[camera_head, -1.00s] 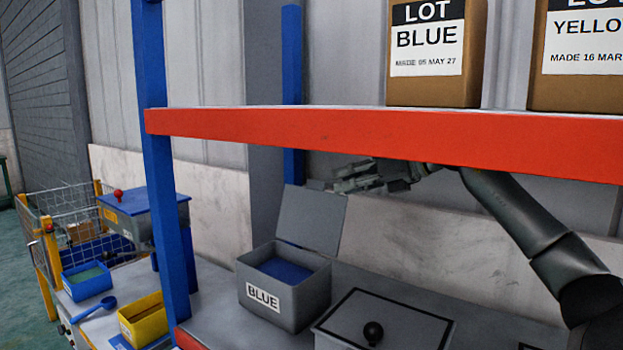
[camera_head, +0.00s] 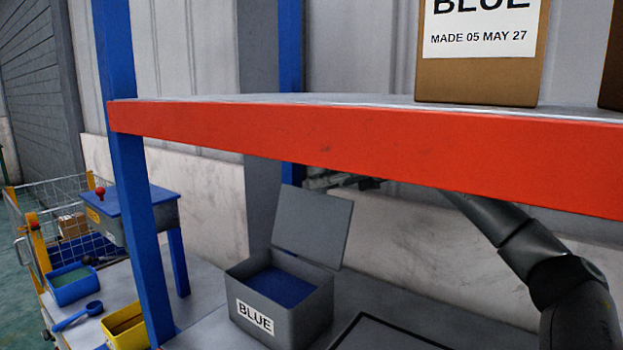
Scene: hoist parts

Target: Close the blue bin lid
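The grey bin labelled BLUE (camera_head: 262,317) stands on the lower shelf, with blue contents inside. Its grey lid (camera_head: 312,226) is hinged up at the back, standing open and leaning slightly right. My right gripper (camera_head: 335,182) is behind the top of the lid, just under the red shelf beam. It is mostly hidden by the beam and lid, so its fingers cannot be made out. I cannot tell if it touches the lid. My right arm comes in from the lower right. My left gripper is not in view.
The red shelf beam (camera_head: 350,140) crosses above the bin, with a cardboard box (camera_head: 480,70) on top. A blue post (camera_head: 140,230) stands left of the bin. A second bin's dark-edged lid (camera_head: 385,335) is at the lower right. Further left are a blue tub (camera_head: 72,290) and a yellow tub (camera_head: 125,330).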

